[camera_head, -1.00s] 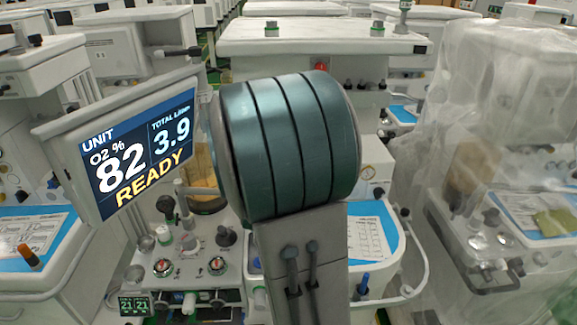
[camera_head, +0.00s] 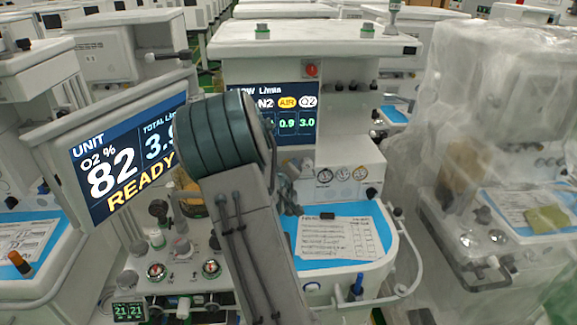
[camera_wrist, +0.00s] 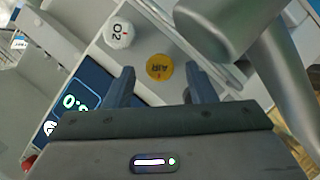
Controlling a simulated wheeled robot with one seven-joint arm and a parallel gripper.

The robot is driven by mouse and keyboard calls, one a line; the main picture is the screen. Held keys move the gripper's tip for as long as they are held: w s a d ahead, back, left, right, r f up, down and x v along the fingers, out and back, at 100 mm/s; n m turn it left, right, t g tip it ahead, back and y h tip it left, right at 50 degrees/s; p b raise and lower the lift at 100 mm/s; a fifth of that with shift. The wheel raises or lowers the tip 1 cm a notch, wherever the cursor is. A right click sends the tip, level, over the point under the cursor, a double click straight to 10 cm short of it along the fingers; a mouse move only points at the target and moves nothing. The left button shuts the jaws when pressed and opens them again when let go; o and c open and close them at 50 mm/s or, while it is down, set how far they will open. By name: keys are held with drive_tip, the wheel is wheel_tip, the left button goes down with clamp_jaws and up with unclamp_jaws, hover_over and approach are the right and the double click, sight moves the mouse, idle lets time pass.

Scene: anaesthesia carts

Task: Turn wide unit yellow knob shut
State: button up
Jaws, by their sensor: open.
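The yellow knob marked AIR (camera_wrist: 159,66) shows in the wrist view on the grey panel, between and just beyond my fingertips. My gripper (camera_wrist: 158,78) is open around its line, with a finger to each side; I cannot tell whether either touches it. A white O2 knob (camera_wrist: 118,33) sits to its upper left. In the head view the wide unit (camera_head: 315,40) stands at centre, its screen (camera_head: 297,112) reading AIR 0.9 and O2 3.0. The yellow knob is not visible there; my arm covers part of the front.
A tilted READY screen (camera_head: 125,155) on another unit stands left of my arm. Gauges (camera_head: 342,174) and a shelf with a paper sheet (camera_head: 340,238) lie right of it. A plastic-covered cart (camera_head: 490,130) stands at the right.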

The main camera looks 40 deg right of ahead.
drive_tip(key=shift+x, duration=1.65)
drive_tip(key=c, duration=1)
drive_tip(key=shift+f, duration=0.1)
